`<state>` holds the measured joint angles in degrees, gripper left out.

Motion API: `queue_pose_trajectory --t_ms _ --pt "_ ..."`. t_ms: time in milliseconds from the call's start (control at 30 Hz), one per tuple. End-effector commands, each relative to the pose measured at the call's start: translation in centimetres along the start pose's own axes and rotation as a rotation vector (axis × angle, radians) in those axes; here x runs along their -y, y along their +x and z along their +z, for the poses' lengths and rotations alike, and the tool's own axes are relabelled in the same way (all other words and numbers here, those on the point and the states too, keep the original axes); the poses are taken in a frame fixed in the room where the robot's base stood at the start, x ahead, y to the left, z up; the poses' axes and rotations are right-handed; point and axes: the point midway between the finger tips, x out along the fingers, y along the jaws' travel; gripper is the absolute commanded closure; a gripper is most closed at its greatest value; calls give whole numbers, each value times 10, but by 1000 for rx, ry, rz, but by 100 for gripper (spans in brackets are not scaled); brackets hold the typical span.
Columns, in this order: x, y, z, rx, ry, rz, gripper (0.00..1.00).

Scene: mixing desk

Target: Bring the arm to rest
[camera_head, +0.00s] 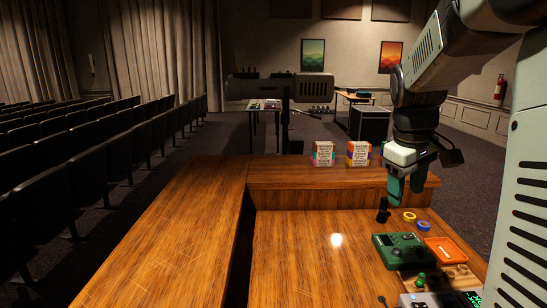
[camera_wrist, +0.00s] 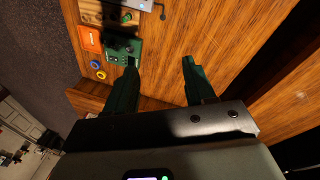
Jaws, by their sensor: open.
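My gripper (camera_head: 405,198) hangs at the right of the head view, its green fingers pointing down over the back right of the wooden desk (camera_head: 310,250). In the wrist view the two fingers of my gripper (camera_wrist: 160,62) stand apart with only bare wood showing between them. It holds nothing. A small dark upright object (camera_head: 383,212) shows just left of and below the fingers in the head view; I cannot tell how near it is.
A green device (camera_head: 393,251), an orange tray (camera_head: 446,250), a yellow ring (camera_head: 409,216) and a blue ring (camera_head: 424,226) lie at the right. A pale control panel (camera_head: 440,301) is at front. Two printed boxes (camera_head: 323,154) (camera_head: 358,154) stand on the raised shelf. The desk's left is clear.

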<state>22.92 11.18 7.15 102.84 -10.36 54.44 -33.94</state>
Motion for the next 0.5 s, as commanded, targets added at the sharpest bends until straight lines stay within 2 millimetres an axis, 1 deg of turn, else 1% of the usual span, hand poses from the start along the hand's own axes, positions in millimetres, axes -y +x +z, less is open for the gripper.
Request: queue_pose_trajectory --t_ms 33,67,100,167,200,333,400,500 --pt "22 -24 5 -30 21 20 46" --pt "33 -34 9 -46 39 28 46" --pt "49 -47 15 -67 62 36 46" --pt "71 -64 26 -101 99 44 46" --pt "86 -74 34 -126 124 45 46" --pt "132 -97 66 -212 207 35 46" --pt "154 -104 84 -258 251 16 46" --pt "180 -106 108 -315 307 -17 46"
